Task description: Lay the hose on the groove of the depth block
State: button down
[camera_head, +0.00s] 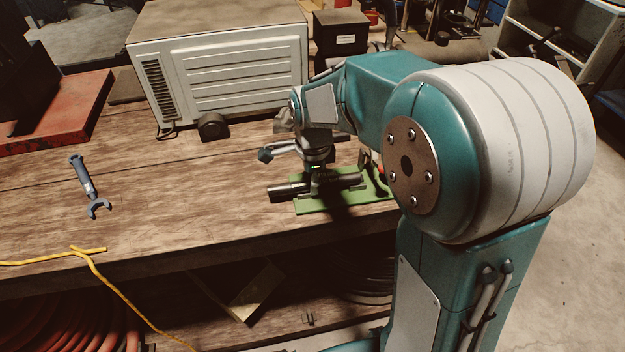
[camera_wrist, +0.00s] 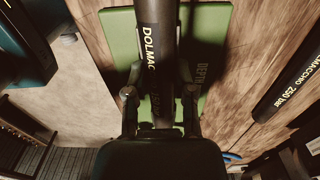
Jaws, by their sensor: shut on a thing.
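The black hose (camera_wrist: 156,28), with pale lettering, runs lengthwise over the green depth block (camera_wrist: 121,36) in the wrist view. My gripper (camera_wrist: 158,98) is shut on the hose, one finger on each side. In the head view the hose (camera_head: 288,190) lies level over the block (camera_head: 312,208), its left end sticking out past the block's edge. My gripper (camera_head: 320,173) points down at it from above. The hose and my gripper hide the groove, so I cannot tell whether the hose touches its bottom.
A second black hose (camera_wrist: 290,80) lies at the right in the wrist view. A blue wrench-like tool (camera_head: 85,180) and yellow cord (camera_head: 88,257) lie on the wooden bench (camera_head: 180,205). A white ridged machine (camera_head: 220,75) stands behind.

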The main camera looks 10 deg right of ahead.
jog(key=shift+s+f, duration=0.25)
jog(key=shift+f, duration=0.15)
jog(key=shift+c, duration=1.9)
grip_release()
jog(key=shift+w, duration=0.15)
jog(key=shift+r, duration=0.1)
jog(key=shift+w+r, duration=0.1)
jog(key=shift+r, duration=3.95)
